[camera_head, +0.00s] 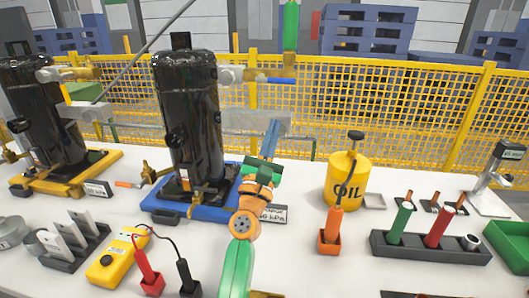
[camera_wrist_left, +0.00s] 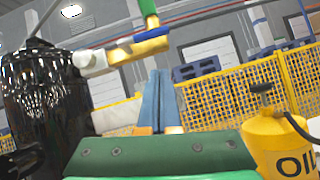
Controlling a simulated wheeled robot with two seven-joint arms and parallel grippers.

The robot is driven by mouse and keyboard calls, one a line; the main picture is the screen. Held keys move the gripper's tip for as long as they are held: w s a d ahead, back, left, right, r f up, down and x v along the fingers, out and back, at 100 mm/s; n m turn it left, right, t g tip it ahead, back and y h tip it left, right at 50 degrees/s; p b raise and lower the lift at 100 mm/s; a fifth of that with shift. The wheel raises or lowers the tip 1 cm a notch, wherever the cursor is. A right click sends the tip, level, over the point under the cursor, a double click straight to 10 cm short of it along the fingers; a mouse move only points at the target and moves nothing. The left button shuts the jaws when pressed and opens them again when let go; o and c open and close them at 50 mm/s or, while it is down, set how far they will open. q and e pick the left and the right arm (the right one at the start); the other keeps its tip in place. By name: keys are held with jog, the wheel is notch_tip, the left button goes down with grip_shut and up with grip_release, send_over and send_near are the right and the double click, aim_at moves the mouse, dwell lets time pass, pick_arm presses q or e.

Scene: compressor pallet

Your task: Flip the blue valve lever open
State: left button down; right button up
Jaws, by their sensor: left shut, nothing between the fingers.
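The blue valve lever (camera_head: 282,81) sticks out level to the right from the brass valve (camera_head: 258,78) on the side of the middle black compressor (camera_head: 190,120). My right gripper is not in view.
The compressor stands on a blue pallet (camera_head: 165,206). A yellow oil can (camera_head: 340,172) stands to the right, with a rack (camera_head: 430,247) of coloured cylinders. Another compressor (camera_head: 42,110) is at left. A yellow mesh fence (camera_head: 420,105) runs behind the white table.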

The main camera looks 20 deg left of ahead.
pick_arm(q)
jog(key=v, duration=0.2)
jog(key=d+v, duration=0.1)
jog(key=v, duration=0.2)
jog(key=shift+b, duration=0.4)
jog(key=shift+w, duration=0.1)
